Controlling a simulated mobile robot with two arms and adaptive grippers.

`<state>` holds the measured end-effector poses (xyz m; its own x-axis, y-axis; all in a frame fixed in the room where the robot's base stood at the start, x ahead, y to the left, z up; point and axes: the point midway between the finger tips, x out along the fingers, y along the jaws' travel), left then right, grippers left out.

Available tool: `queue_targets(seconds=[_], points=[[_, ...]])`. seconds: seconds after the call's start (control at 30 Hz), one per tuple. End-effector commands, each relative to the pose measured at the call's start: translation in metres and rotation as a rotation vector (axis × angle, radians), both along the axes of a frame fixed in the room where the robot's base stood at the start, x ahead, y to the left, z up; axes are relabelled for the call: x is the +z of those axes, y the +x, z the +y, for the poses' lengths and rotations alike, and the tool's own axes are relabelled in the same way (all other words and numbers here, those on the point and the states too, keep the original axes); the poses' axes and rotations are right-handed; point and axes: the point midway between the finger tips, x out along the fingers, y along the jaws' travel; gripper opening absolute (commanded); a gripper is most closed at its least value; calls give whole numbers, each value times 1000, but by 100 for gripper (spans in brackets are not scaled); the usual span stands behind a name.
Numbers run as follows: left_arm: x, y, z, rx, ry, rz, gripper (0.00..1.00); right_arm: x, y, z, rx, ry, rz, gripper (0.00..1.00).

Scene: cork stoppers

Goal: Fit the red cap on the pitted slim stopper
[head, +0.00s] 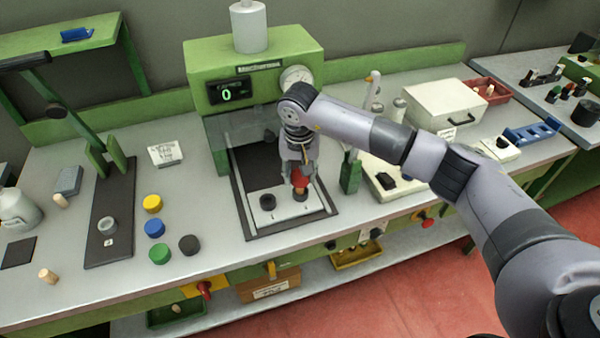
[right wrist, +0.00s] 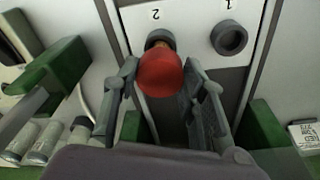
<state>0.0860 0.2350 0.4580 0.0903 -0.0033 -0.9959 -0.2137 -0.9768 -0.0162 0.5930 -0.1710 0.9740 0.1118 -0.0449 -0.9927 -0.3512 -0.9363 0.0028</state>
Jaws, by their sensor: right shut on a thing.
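My right gripper (head: 299,176) is shut on the red cap (head: 300,179), over the white plate (head: 285,219) of the green machine. In the right wrist view the red cap (right wrist: 160,73) sits between the two fingers of my right gripper (right wrist: 162,88). A tan stopper (head: 300,190) stands in the dark holder marked 2, right below the cap; its top is hidden by the cap. It also shows in the right wrist view (right wrist: 160,44). I cannot tell whether cap and stopper touch, or see pits. My left gripper is not in view.
The holder marked 1 (right wrist: 229,39) looks empty. Yellow (head: 152,203), blue (head: 154,228), green (head: 159,254) and black (head: 190,244) caps lie on the bench at left. Loose stoppers (head: 48,275) lie further left. A green post (head: 351,172) stands close right of my gripper.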

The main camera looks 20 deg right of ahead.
Motion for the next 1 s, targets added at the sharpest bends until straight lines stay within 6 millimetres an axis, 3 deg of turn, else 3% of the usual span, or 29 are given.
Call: queue_targets(seconds=[1.0], points=[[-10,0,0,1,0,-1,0,-9,0,0,1,0,0,26]])
